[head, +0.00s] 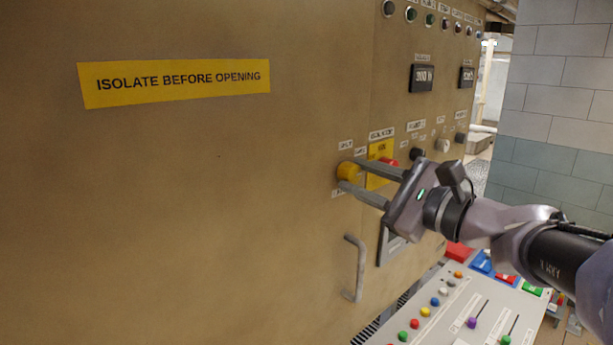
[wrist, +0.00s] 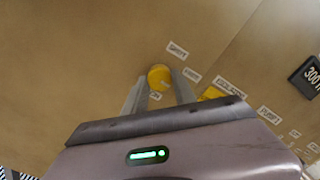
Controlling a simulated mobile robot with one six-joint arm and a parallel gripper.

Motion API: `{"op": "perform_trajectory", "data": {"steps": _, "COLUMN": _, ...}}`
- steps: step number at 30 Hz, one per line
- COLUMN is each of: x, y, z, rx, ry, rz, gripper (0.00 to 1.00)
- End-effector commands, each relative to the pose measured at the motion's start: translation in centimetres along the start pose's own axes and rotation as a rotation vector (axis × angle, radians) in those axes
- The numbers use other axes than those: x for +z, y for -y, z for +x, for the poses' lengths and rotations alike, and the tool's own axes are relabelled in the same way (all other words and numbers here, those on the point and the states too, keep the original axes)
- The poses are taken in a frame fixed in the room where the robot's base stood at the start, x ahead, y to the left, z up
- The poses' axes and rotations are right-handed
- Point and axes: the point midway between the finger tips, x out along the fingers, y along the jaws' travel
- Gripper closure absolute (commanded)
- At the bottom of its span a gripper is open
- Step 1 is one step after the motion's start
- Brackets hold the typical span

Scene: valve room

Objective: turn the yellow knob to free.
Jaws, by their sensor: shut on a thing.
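The yellow knob (head: 348,171) sits on the tan cabinet front, with small white labels around it. It also shows in the wrist view (wrist: 159,76), between my two fingertips. My gripper (head: 352,176) reaches in from the right and is shut on the knob, one finger on each side. The label texts by the knob are too small to read for sure, and the knob's pointer mark cannot be made out.
A yellow plate with a red switch (head: 386,163) is just right of the knob. A grey handle (head: 355,268) stands out below. A sloped console (head: 455,310) with coloured buttons and sliders lies at lower right. Black and white knobs and displays (head: 422,78) are farther right.

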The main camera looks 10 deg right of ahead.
Motion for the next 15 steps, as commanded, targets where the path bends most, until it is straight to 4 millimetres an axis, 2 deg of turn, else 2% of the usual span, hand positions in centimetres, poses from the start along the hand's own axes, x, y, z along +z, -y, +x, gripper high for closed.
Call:
{"op": "perform_trajectory", "data": {"steps": 1, "x": 0.01, "y": 0.0, "z": 0.0, "rx": 0.0, "ry": 0.001, "rz": 0.002, "gripper": 1.0}}
{"op": "perform_trajectory", "data": {"steps": 2, "x": 0.01, "y": 0.01, "z": 0.0, "rx": 0.0, "ry": 0.001, "rz": 0.002, "gripper": 0.64}}
{"op": "perform_trajectory", "data": {"steps": 5, "x": 0.01, "y": 0.0, "z": 0.0, "rx": 0.0, "ry": 0.001, "rz": 0.001, "gripper": 0.46}}
{"op": "perform_trajectory", "data": {"steps": 15, "x": -0.02, "y": 0.03, "z": -0.3, "rx": -0.001, "ry": 0.0, "rz": 0.0, "gripper": 0.46}}
